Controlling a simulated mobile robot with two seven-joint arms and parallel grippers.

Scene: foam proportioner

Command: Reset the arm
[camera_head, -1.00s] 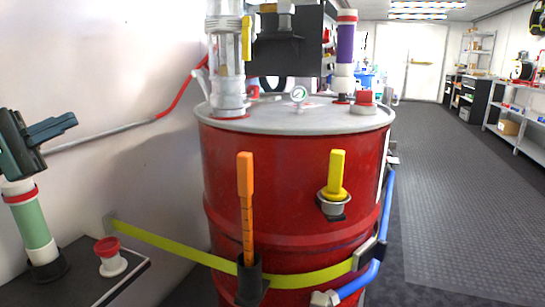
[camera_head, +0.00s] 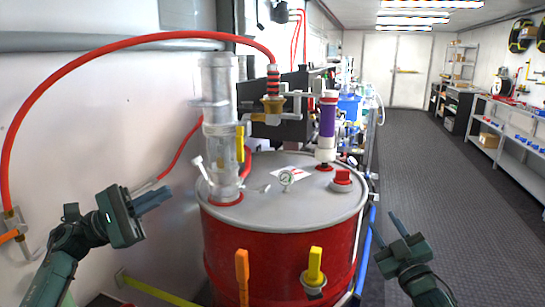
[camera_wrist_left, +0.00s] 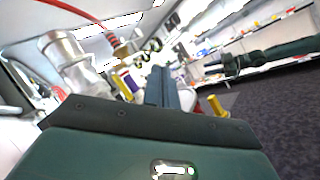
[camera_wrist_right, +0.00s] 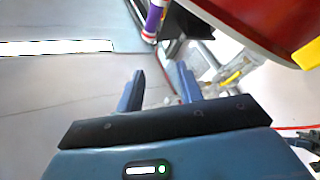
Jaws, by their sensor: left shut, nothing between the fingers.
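My left gripper (camera_head: 158,198) is left of the red drum (camera_head: 275,240), in front of the wall, and points right. Its fingers are together and empty, as the left wrist view (camera_wrist_left: 160,88) also shows. My right gripper (camera_head: 385,232) is right of the drum, above the floor. Its two fingers stand apart with nothing between them in the right wrist view (camera_wrist_right: 159,85). Both grippers are clear of the drum.
On the drum's grey lid (camera_head: 260,210) stand a clear cylinder (camera_head: 219,130), a purple-banded tube (camera_head: 327,122) and a gauge (camera_head: 287,178). An orange handle (camera_head: 242,270) and a yellow handle (camera_head: 315,262) are on its front. A red hose (camera_head: 100,48) arches at the left. The aisle floor (camera_head: 440,170) is clear.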

